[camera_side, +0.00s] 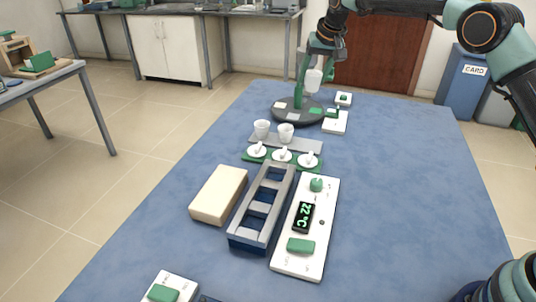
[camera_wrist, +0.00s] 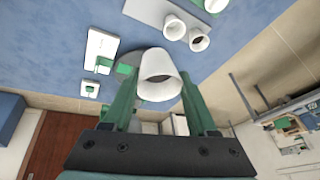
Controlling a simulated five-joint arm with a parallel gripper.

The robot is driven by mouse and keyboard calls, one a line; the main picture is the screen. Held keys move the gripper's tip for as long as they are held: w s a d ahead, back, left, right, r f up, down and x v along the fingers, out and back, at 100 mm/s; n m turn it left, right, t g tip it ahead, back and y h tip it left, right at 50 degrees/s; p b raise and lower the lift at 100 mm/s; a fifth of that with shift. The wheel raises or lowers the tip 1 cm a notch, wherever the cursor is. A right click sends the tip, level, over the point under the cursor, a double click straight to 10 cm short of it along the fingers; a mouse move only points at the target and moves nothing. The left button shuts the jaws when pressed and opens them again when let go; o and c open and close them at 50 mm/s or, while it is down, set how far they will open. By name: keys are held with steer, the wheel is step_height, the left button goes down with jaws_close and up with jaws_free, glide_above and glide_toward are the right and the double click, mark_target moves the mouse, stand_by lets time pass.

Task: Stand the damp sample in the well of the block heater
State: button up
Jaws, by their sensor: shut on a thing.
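A white tapered cup (camera_side: 313,80), perhaps the damp sample, hangs between the green fingers of my gripper (camera_side: 310,72), above the dark round disc (camera_side: 284,115). In the wrist view the cup (camera_wrist: 160,66) fills the gap of my shut gripper (camera_wrist: 158,84), its open mouth facing the camera. A long grey frame with blue wells (camera_side: 250,238) lies nearer the camera, beside a white panel (camera_side: 285,262) reading 22 °C with green controls. They look like the block heater. I cannot tell whether the cup's contents are damp.
Two white cups (camera_side: 262,127) stand on a grey strip (camera_side: 308,145) behind three white lids (camera_side: 282,156) on a green strip. A cream block (camera_side: 218,194) lies left of the frame. Small white panels (camera_side: 336,122) stand right of the disc.

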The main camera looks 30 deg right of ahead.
steer(key=s+a+f+n, duration=0.2)
steer(key=s+a+f, duration=0.15)
steer(key=a, duration=0.25)
steer(key=s+a+f+n+y, duration=0.1)
steer(key=s+a+f+n, duration=0.1)
steer(key=s+a, duration=0.25)
steer(key=s+a+f+n, duration=0.1)
steer(key=s+a+f, duration=0.2)
steer(key=a, duration=0.4)
steer(key=shift+s+d+f, duration=0.1)
steer(key=shift+f, duration=1.2)
steer(key=shift+d+f, duration=0.1)
steer(key=shift+f, duration=1.15)
steer(key=shift+a, duration=0.15)
steer(key=shift+f, duration=0.4)
steer(key=shift+f, duration=0.35)
steer(key=shift+f, duration=0.35)
